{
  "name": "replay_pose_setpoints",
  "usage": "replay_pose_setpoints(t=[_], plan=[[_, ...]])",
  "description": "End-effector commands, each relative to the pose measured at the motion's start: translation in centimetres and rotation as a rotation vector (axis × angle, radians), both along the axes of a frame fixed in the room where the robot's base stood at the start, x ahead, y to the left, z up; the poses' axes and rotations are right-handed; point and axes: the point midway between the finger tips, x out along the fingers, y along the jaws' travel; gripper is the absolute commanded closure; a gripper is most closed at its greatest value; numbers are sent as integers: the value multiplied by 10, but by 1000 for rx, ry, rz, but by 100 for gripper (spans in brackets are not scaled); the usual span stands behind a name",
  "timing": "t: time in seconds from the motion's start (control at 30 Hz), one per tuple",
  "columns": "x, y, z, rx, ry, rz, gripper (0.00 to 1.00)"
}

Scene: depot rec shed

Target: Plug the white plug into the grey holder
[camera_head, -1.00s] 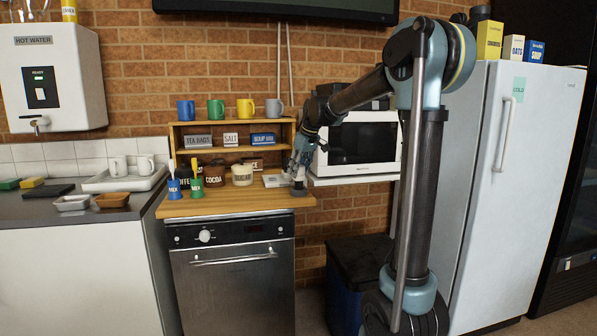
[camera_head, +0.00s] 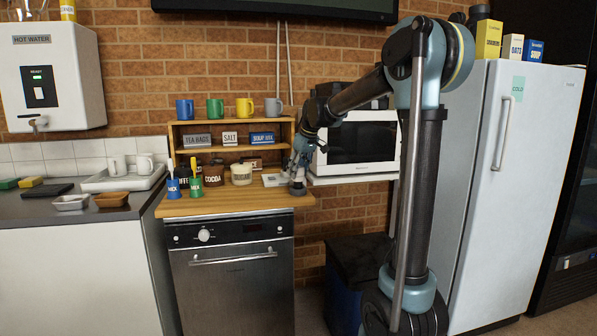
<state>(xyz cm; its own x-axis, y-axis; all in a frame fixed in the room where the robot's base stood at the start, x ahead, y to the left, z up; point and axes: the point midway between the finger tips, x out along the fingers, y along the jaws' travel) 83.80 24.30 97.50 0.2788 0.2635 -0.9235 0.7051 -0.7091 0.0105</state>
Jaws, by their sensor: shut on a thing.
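My gripper (camera_head: 297,180) points down over the right end of the wooden worktop (camera_head: 230,203). It is shut, and what it grips is very small in this view; the white plug cannot be made out apart from the fingers. A small grey round piece (camera_head: 298,190), which looks like the grey holder, is right under the fingertips near the worktop's right edge. I cannot tell whether the plug touches it or is in it.
A wooden shelf (camera_head: 232,149) with mugs on top stands behind. A white microwave (camera_head: 355,147) is close on the right. The worktop's front strip is clear.

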Motion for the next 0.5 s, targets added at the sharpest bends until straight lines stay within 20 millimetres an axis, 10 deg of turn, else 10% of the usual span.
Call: replay_pose_setpoints(t=[0.5], plan=[[0, 0, -8, 0, 0, 0, 86]])
